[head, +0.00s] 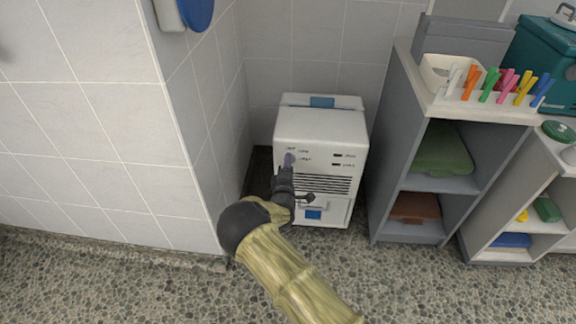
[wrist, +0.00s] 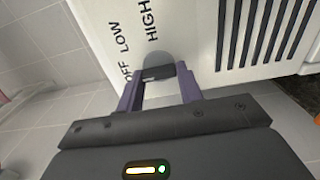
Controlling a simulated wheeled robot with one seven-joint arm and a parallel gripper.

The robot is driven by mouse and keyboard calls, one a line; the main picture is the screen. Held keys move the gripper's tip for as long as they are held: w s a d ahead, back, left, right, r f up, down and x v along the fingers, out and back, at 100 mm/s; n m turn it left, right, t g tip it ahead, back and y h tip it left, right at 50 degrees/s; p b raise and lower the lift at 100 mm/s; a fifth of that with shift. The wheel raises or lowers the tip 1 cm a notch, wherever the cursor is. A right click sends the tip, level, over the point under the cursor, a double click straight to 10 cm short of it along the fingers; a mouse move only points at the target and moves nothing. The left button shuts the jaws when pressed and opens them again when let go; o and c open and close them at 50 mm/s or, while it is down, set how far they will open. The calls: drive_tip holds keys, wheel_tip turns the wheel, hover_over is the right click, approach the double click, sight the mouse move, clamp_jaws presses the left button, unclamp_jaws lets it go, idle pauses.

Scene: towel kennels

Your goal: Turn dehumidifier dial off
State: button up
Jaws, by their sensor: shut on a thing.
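The white dehumidifier (head: 318,132) stands on the floor in a corner between the tiled wall and a grey shelf. My gripper (head: 288,160) reaches the upper left of its front panel and hides the dial in the head view. In the wrist view, the two purple fingers of my gripper (wrist: 160,84) are shut on the grey dial (wrist: 155,62), one on each side. The printed words OFF, LOW and HIGH show beside the dial. I cannot tell which word the dial points to.
A grey shelf unit (head: 397,150) stands close on the right, with a white bin (head: 440,75) and coloured pegs on top. A tiled wall corner (head: 185,150) juts out on the left, near my arm. Vent slots (wrist: 265,35) lie beside the dial. The pebbled floor (head: 150,285) in front is clear.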

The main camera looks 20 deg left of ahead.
drive_tip(key=shift+d+f, duration=0.1)
drive_tip(key=o, duration=1)
drive_tip(key=p+v, duration=0.5)
drive_tip(key=v, duration=1.2)
drive_tip(key=shift+s+p, duration=0.2)
drive_tip(key=shift+p, duration=0.15)
drive_tip(key=shift+w+d, duration=0.1)
drive_tip(key=shift+d, duration=0.05)
